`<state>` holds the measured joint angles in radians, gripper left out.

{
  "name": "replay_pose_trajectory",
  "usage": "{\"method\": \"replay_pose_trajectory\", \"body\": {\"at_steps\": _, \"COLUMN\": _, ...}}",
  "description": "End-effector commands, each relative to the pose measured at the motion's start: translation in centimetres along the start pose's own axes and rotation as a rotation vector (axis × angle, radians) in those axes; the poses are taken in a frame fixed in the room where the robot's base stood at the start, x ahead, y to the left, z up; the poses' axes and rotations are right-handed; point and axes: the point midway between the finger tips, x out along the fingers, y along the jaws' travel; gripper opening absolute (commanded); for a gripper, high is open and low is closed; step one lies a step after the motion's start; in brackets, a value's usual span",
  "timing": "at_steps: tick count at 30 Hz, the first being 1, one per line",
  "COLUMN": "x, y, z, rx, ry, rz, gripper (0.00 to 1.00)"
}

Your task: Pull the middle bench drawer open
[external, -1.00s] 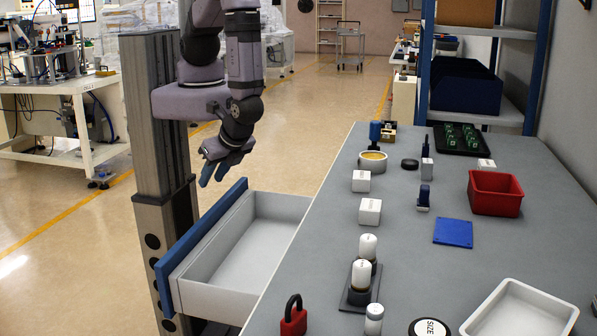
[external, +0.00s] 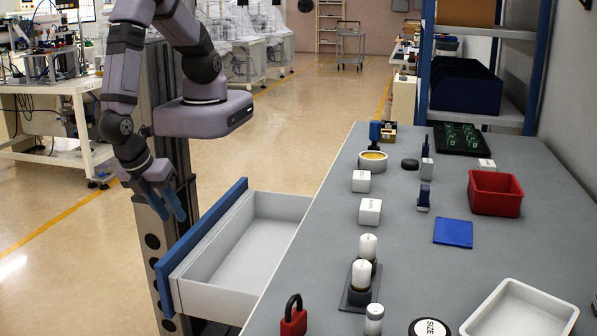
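A bench drawer with a blue front (external: 201,238) and a pale grey tray (external: 240,262) stands pulled out to the left of the bench. Its inside looks empty. Whether it is the middle drawer cannot be told, as the other fronts are hidden. My gripper (external: 168,206) hangs to the left of the blue front, on its outer side, with its blue fingers pointing down. The two fingers show slightly apart with nothing between them. My gripper appears clear of the drawer. The drawer's handle is not visible.
The grey bench top (external: 400,260) carries a red bin (external: 495,193), a red padlock (external: 293,318), a white tray (external: 520,310), white blocks (external: 370,211) and a blue plate (external: 453,232). The floor left of the drawer is open.

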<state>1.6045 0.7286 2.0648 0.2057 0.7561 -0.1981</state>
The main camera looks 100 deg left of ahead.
Motion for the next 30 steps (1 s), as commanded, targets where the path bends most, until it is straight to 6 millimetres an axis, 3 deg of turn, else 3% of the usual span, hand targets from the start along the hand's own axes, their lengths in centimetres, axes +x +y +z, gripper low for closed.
{"method": "replay_pose_trajectory", "body": {"at_steps": 13, "x": 0.7, "y": -0.5, "z": 0.3, "rx": -0.065, "ry": -0.009, "rz": -0.017, "gripper": 0.29}}
{"method": "replay_pose_trajectory", "body": {"at_steps": 30, "x": 6.7, "y": -0.6, "z": 0.3, "rx": -0.064, "ry": -0.009, "rz": -0.016, "gripper": 0.29}}
